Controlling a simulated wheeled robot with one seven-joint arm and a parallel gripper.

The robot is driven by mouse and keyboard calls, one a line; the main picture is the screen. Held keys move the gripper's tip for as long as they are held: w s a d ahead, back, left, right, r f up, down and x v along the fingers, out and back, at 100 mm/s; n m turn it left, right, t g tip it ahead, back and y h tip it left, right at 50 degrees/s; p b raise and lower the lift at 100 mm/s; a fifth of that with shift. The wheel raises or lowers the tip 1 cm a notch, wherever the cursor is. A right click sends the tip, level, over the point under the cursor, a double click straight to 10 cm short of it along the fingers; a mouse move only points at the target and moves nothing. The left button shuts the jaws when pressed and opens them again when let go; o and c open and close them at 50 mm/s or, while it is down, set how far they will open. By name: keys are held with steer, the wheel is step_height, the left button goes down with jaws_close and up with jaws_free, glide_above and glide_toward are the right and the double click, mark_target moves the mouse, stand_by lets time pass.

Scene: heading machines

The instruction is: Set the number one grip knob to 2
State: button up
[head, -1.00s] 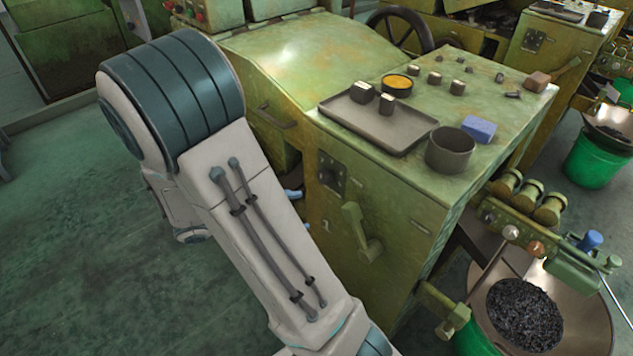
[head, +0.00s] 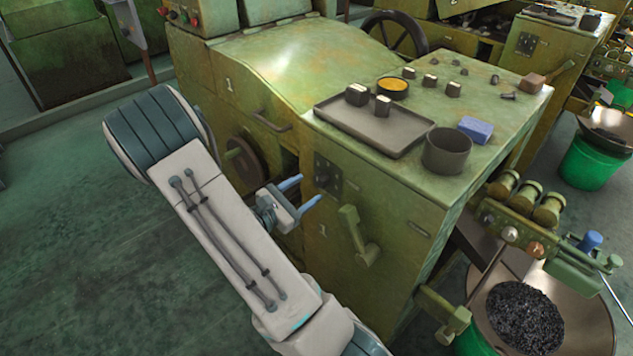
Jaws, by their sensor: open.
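The green machine (head: 380,215) carries a "1" on its front face. A small dark panel (head: 328,172) with a dark knob-like part sits high on that face, near its left edge. I take it for the grip knob; its setting marks are too small to read. My gripper (head: 311,187) has two blue fingers, held apart and empty. Its fingertips point right and up, showing at the panel's lower left. I cannot tell how far they are from it, and they do not hold it. My pale arm covers the floor and part of the machine's lower left.
A green lever handle (head: 355,235) sticks out below the panel. A tray (head: 375,128), a dark cup (head: 447,150) and a blue block (head: 476,129) stand on the top. A handwheel (head: 246,160) is left of the gripper. A pan of dark pieces (head: 575,335) stands right.

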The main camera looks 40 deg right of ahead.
mark_target(317, 182)
steer(key=shift+w+d, duration=0.15)
steer(key=shift+d, duration=2.15)
steer(key=c, duration=1)
steer(key=shift+r+n+p, duration=0.1)
steer(key=shift+n+p, duration=0.2)
steer(key=shift+p, duration=0.2)
steer(key=shift+r+n+p, duration=0.1)
steer(key=shift+n+p, duration=0.9)
steer(key=n+p, duration=0.3)
steer(key=shift+n, duration=0.3)
steer(key=n+p, duration=0.4)
steer(key=n, duration=0.1)
steer(key=shift+f+n, duration=0.2)
steer(key=shift+n, duration=0.2)
